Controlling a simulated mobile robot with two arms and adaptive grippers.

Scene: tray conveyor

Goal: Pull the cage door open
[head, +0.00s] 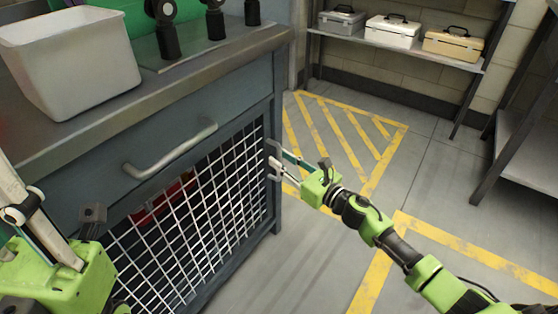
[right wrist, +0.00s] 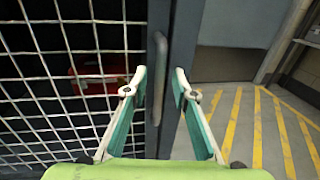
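The cage door (head: 200,215) is a white wire mesh in the lower front of a blue-grey cabinet; it looks shut. It also fills the left of the right wrist view (right wrist: 60,110). Its upright handle (right wrist: 159,75) is a grey bar near the door's right edge. My right gripper (head: 277,163) is at this handle. In the right wrist view its fingers are spread, one on each side of the bar, with gaps showing. My left gripper (head: 35,220) is at the lower left of the head view, partly cut off; its fingertips are unclear.
A drawer handle (head: 170,150) sticks out above the door. A white bin (head: 70,60) stands on the counter. A red object (right wrist: 95,78) lies behind the mesh. Floor with yellow markings (head: 345,140) is clear at the right; a shelf with toolboxes (head: 393,32) stands behind.

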